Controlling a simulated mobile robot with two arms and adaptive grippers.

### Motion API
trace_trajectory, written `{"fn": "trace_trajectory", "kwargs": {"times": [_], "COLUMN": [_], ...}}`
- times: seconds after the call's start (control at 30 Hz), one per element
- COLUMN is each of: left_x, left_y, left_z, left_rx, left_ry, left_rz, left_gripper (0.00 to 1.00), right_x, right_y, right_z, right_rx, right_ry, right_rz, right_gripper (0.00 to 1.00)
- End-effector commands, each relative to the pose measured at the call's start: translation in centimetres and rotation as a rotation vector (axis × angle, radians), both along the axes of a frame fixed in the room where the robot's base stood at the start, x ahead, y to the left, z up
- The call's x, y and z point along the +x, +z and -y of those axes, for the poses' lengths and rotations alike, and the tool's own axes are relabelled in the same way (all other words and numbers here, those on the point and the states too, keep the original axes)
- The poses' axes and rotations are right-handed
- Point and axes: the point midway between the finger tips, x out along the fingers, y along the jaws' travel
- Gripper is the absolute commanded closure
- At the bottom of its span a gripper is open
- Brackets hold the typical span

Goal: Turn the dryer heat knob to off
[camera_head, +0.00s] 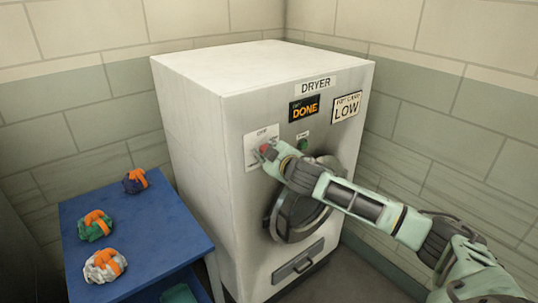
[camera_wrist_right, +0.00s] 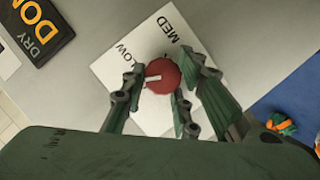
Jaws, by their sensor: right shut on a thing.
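The red heat knob (camera_wrist_right: 164,70) sits on a white label plate (camera_wrist_right: 112,69) on the dryer front. LOW and MED are readable on the plate in the wrist view. The knob's white pointer mark points left in that view, near the LOW side. My right gripper (camera_wrist_right: 163,84) has its fingers around the knob and is shut on it. In the head view my right gripper (camera_head: 269,153) covers much of the plate, and the knob (camera_head: 264,148) shows only partly. The word at the plate's top seems to read OFF. My left gripper is not in view.
The white dryer (camera_head: 190,130) has a DONE sign (camera_head: 305,109), a LOW sign (camera_head: 346,107), a green button (camera_head: 302,143) and a round door (camera_head: 298,212) below. A blue cart (camera_head: 150,232) at left holds three strapped bundles (camera_head: 95,225). Tiled walls stand close behind.

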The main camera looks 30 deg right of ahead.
Motion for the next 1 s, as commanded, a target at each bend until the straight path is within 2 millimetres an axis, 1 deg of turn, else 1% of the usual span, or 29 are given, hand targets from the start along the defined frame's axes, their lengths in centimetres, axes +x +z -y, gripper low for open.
{"fn": "trace_trajectory", "kwargs": {"times": [0.03,0.2,0.5,0.73,1.0], "left_x": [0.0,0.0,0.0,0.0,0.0], "left_y": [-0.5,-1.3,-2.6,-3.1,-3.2], "left_z": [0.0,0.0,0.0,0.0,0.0], "left_rx": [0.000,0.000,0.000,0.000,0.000], "left_ry": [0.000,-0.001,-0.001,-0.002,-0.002], "left_rz": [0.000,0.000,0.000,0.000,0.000], "left_gripper": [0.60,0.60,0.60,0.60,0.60], "right_x": [0.1,0.0,0.0,0.0,0.0], "right_y": [0.2,0.2,0.4,0.6,0.8], "right_z": [0.4,0.3,0.2,0.1,0.0], "right_rx": [-0.049,-0.202,-0.407,-0.492,-0.525], "right_ry": [-0.009,-0.010,-0.010,-0.010,-0.010], "right_rz": [0.010,0.023,0.042,0.050,0.053], "right_gripper": [0.98,0.98,0.98,0.98,0.98]}}
